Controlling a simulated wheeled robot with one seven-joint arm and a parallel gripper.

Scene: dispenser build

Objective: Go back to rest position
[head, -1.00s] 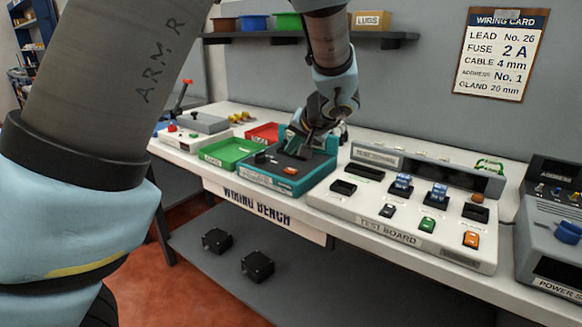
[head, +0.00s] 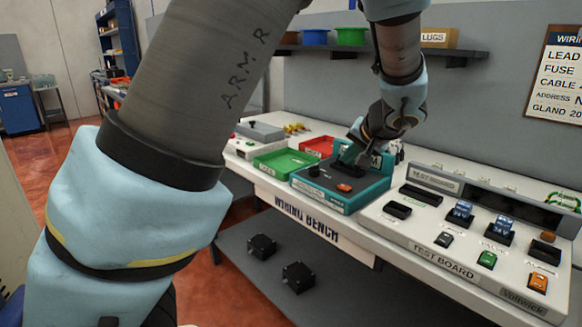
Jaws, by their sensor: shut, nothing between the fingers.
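My gripper (head: 352,155) points down over the teal dispenser (head: 340,190) on the wiring bench (head: 290,214). The fingers look dark and small and are partly hidden by my wrist. They are shut with nothing held between them. The gripper is close above the dispenser's dark top; I cannot tell whether it touches. The dispenser has an orange button at its front and a dark knob to its left. My arm reaches across the upper part of the view.
Green (head: 284,163) and red (head: 318,146) trays lie left of the dispenser. The test board (head: 450,225) with several switches stands to its right. A shelf (head: 440,53) with bins hangs behind. Two black boxes (head: 298,277) sit on the lower shelf. Open red floor lies left.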

